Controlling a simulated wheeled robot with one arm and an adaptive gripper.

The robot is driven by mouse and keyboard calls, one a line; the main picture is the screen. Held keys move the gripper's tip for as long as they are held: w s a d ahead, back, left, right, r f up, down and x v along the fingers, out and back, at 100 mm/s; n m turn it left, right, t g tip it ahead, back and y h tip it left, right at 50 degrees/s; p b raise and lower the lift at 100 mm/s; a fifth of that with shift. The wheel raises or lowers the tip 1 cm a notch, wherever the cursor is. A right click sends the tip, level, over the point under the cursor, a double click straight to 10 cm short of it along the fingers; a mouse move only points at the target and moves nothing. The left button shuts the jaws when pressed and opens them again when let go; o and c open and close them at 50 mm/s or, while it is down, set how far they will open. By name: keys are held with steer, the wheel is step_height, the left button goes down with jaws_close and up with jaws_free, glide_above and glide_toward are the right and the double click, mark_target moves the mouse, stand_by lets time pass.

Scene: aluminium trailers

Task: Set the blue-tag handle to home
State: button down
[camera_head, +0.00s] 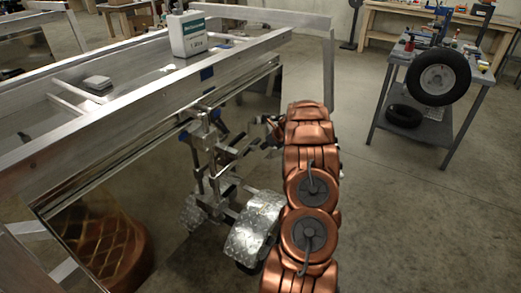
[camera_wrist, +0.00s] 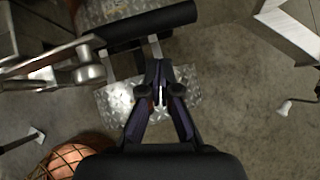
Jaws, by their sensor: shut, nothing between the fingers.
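In the head view my copper arm reaches up beside the linkage, and the gripper is mostly hidden there.
A diamond-plate fender (camera_head: 254,228) and wheel sit under the linkage, close to my arm. A white container (camera_head: 188,33) stands on the trailer. A grey workbench (camera_head: 402,112) with a tyre (camera_head: 438,77) is at the right. The floor between is clear.

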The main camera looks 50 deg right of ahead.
steer(key=b+v, duration=0.1)
steer(key=v, duration=0.9)
steer(key=shift+d+b, duration=0.3)
steer(key=shift+d, duration=0.45)
steer(key=shift+r, duration=0.1)
